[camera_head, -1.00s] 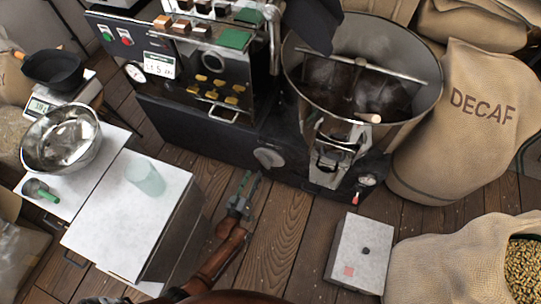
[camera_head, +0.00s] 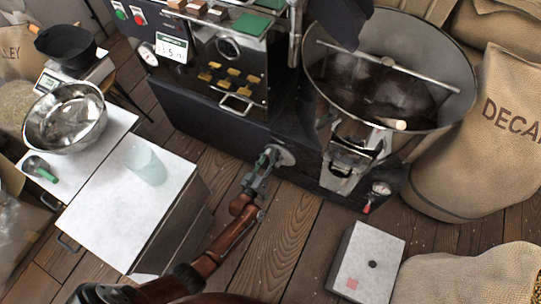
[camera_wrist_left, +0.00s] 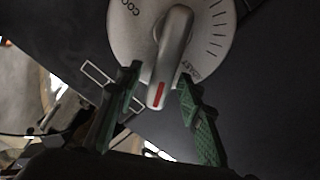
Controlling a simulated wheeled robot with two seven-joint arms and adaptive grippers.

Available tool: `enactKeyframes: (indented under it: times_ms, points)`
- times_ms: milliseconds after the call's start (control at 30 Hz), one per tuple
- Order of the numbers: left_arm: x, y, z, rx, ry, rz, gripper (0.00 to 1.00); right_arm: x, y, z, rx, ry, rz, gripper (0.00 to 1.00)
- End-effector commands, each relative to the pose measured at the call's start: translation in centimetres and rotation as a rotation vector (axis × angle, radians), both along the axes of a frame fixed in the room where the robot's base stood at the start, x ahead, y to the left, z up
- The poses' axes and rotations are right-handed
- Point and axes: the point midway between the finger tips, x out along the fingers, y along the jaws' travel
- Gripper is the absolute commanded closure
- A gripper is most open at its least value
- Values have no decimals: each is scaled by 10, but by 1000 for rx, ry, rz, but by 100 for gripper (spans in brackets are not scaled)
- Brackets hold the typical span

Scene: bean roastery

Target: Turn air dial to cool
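The air dial (camera_head: 285,156) is a pale round disc on the dark front of the roaster, seen in the head view behind my left gripper. In the left wrist view the dial (camera_wrist_left: 205,30) shows a grey lever knob (camera_wrist_left: 172,55) with a red mark at its lower end. Lettering starting "COO" is at the dial's upper left, and tick marks run down its right side. My left gripper (camera_head: 268,160) is open, with its green fingertips (camera_wrist_left: 160,82) on either side of the knob's lower end; contact is unclear. My right gripper is not in view.
A white-topped cabinet (camera_head: 110,215) is at the left. A grey box (camera_head: 365,262) stands on the floor. Open wooden floor lies between.

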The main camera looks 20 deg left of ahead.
Motion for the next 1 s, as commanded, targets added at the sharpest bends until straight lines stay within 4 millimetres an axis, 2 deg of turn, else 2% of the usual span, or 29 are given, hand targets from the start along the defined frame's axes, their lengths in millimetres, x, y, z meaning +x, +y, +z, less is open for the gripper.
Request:
enactKeyframes:
  times_ms: [67,567,1000]
  points:
    - [0,0,0,0,0,0,66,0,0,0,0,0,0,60]
    - [0,0,0,0,0,0,100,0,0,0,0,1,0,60]
    - [-1,0,-1,0,1,-1,100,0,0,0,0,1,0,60]
